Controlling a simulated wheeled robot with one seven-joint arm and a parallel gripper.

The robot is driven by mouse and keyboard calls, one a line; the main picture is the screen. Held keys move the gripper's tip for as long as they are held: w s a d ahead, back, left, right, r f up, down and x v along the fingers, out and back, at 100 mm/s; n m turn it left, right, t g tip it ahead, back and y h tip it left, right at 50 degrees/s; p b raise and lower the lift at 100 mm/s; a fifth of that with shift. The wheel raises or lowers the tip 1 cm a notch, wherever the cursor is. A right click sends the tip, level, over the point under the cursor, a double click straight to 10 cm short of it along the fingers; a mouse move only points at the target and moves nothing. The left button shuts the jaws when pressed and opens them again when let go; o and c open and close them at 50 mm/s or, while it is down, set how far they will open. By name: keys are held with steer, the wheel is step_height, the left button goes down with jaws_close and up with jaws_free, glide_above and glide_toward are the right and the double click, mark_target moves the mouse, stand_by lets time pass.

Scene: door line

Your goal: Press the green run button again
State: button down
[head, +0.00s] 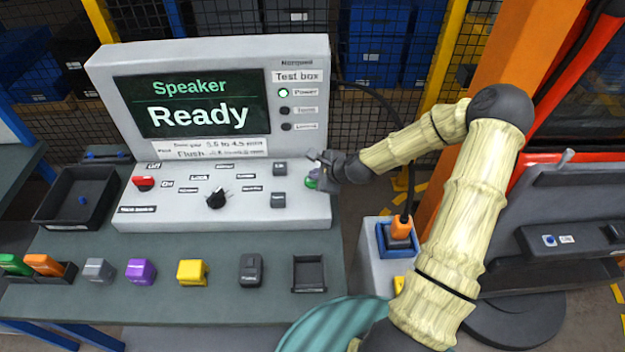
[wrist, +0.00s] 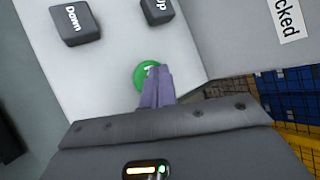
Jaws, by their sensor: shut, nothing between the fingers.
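The green run button (head: 312,179) is at the right end of the test box's sloped panel, partly hidden behind my gripper in the head view. In the wrist view the green button (wrist: 142,74) shows just past the fingertips, which cover part of it. My gripper (head: 318,172) is shut and empty, with its purple-grey fingers (wrist: 157,88) pointing at the button. I cannot tell whether the fingertips touch it. The test box (head: 250,190) has a screen (head: 192,103) reading "Speaker Ready", and the Power lamp (head: 283,93) is lit green.
Dark Up (head: 279,168) and Down (head: 278,200) keys sit left of the button. A red switch (head: 143,183) and black knob (head: 217,196) are further left. Several coloured blocks, a purple one (head: 141,271) among them, line the bench front beside an empty tray (head: 309,274).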

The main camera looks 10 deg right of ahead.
steer(key=shift+f+b, duration=0.3)
steer(key=shift+f, duration=0.2)
stand_by(0.6)
steer(key=shift+r, duration=0.15)
steer(key=shift+r+p, duration=0.75)
steer(key=shift+r, duration=0.05)
steer(key=shift+r+p, duration=2.1)
steer(key=shift+r, duration=0.4)
step_height(320, 180, up, 9)
steer(key=p, duration=0.7)
glide_above(315, 182)
steer(key=shift+d+f, duration=0.15)
steer(key=shift+f, duration=0.1)
